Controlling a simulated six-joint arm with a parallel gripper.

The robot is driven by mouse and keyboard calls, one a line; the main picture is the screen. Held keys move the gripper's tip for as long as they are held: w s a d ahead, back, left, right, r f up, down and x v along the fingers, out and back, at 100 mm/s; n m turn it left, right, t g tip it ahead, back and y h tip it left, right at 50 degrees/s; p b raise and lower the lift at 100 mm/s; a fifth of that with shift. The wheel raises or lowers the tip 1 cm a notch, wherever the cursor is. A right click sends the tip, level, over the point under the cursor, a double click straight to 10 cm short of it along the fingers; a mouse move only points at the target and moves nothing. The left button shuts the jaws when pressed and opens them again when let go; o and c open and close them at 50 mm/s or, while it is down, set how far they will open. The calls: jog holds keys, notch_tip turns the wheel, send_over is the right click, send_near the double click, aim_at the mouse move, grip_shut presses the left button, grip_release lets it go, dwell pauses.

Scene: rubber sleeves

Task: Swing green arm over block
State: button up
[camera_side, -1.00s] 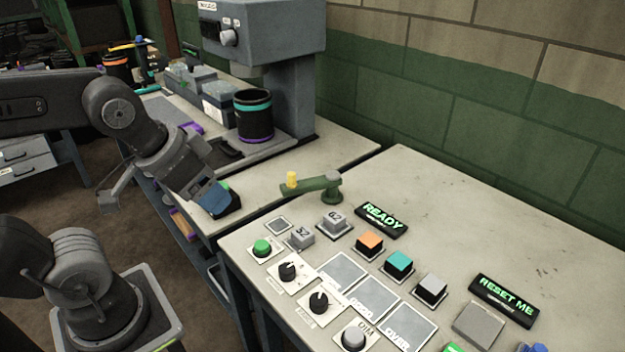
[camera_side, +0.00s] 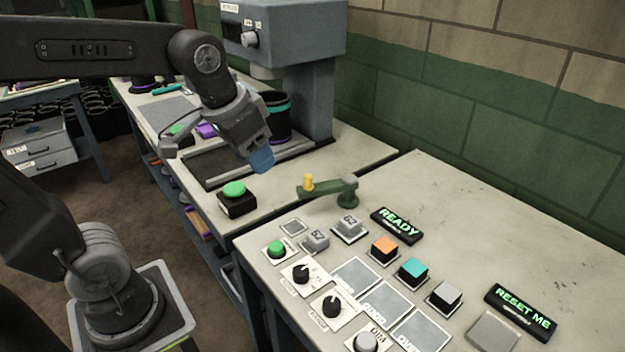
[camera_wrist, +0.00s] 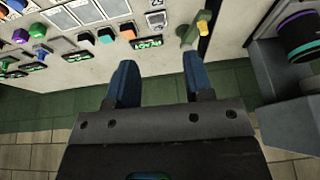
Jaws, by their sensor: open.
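The green swing arm (camera_side: 326,189) lies level near the far left corner of the panel table, its pivot at the right end. A yellow knob (camera_side: 308,182) stands on its free left end, out toward the press table. In the wrist view the green arm (camera_wrist: 188,36) is just beyond the right fingertip. Grey numbered blocks (camera_side: 349,228) (camera_side: 315,240) sit in front of it; which block is meant is unclear. My gripper (camera_side: 262,160) is open and empty, left of and above the knob. Both blue fingers show in the wrist view (camera_wrist: 158,78).
A black box with a green button (camera_side: 234,191) stands on the press table, below left of my gripper. The grey press (camera_side: 290,45) and dark cup (camera_side: 275,118) stand behind. Orange (camera_side: 385,248) and teal (camera_side: 413,270) cubes, knobs and a READY sign (camera_side: 398,224) fill the panel.

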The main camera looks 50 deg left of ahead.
jog(key=w+a+g, duration=0.2)
jog(key=w+a, duration=0.2)
jog(key=w, duration=0.6)
jog(key=g, duration=0.2)
send_near(308, 175)
notch_tip(308, 175, down, 11)
jog(key=shift+w+f, duration=0.1)
jog(key=shift+c, duration=0.2)
grip_shut()
